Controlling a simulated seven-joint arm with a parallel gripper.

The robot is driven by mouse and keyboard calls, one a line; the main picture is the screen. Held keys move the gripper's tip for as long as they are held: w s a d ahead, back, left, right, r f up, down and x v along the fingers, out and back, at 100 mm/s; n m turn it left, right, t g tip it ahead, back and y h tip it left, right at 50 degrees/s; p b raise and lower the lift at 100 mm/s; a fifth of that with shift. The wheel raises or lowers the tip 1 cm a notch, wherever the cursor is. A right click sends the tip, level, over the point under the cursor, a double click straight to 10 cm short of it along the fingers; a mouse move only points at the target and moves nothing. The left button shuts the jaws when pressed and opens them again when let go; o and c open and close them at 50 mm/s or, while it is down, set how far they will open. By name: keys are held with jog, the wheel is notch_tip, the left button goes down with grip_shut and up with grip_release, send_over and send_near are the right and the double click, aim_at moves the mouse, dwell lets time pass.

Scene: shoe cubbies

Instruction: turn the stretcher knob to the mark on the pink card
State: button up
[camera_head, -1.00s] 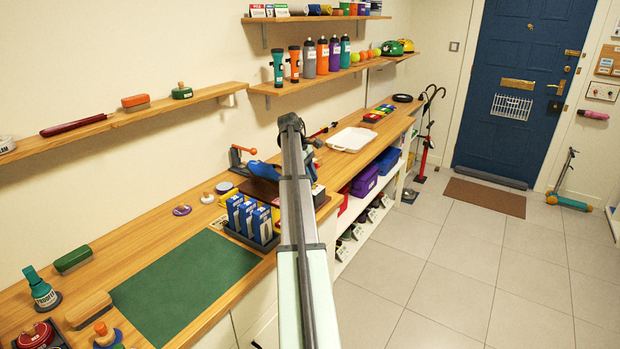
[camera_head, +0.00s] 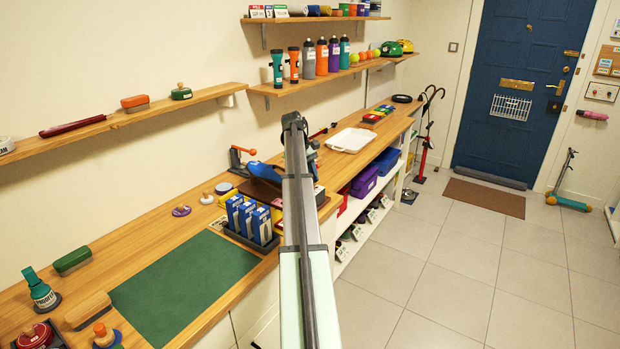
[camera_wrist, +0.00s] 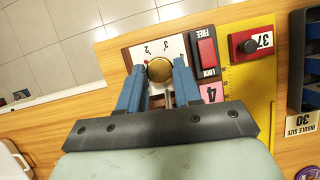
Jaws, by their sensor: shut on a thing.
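The brass stretcher knob (camera_wrist: 159,69) sits on a white dial plate (camera_wrist: 136,51) in the wrist view. Dark numerals and a small red spot show beside the knob. My gripper (camera_wrist: 160,75) has its two blue fingers on either side of the knob, shut on it. The pink card (camera_wrist: 210,93) lies to the right of the right finger, with a dark figure that looks like a 4. The gripper covers the near part of the dial. In the head view my arm hides the knob and the card; part of the blue stretcher (camera_head: 264,172) shows left of the arm.
A red slider (camera_wrist: 207,52) marked FREE and LOCK stands right of the dial. A dark insole tray (camera_wrist: 311,65) is at the right edge. Blue boxes (camera_head: 234,212) stand left of my arm.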

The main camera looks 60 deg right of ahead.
jog(key=o, duration=0.8)
jog(key=shift+c, duration=0.2)
jog(key=shift+a+n, duration=0.1)
jog(key=shift+n, duration=0.2)
